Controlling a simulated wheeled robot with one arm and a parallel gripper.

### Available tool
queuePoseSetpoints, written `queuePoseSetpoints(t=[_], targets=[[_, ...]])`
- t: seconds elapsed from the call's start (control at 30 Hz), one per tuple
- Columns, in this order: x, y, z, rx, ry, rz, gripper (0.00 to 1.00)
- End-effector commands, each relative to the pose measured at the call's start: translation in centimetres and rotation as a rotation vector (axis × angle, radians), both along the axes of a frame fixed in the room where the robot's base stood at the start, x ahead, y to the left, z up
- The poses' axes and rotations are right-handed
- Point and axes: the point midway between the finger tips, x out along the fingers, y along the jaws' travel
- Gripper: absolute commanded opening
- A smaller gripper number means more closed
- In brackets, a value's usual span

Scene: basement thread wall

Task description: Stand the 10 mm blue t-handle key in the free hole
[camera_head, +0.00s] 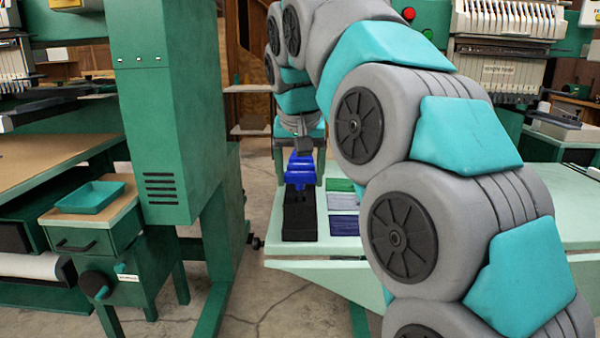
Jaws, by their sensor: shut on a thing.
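My gripper (299,178) hangs pointing down over a black block (300,222) near the left end of the pale green table. Blue t-handles (300,174) show between its fingers, just above the block. The gripper is shut on a blue t-handle key. The handles overlap in this view, so I cannot tell which is the 10 mm key. The key's lower end and the block's free hole are hidden, and I cannot tell whether the held key is in a hole.
Green, grey and dark blue flat pieces (343,205) lie right of the block on the table (300,255). A green machine column (165,110) stands to the left, with a teal tray (90,197) on a small cabinet. My arm hides much of the table's middle.

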Motion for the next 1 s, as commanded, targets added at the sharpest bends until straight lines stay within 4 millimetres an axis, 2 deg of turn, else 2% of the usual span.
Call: queuePoseSetpoints(t=[0.53,0.67,0.7,0.9,1.0], targets=[[0.0,0.0,-1.5,0.0,0.0,0.0,0.0],[0.0,0.0,-1.4,0.0,-0.001,0.0,0.0],[0.0,0.0,-1.4,0.0,0.0,0.0,0.78],[0.0,0.0,-1.5,0.0,0.0,0.0,1.0],[0.0,0.0,-1.5,0.0,0.0,0.0,1.0]])
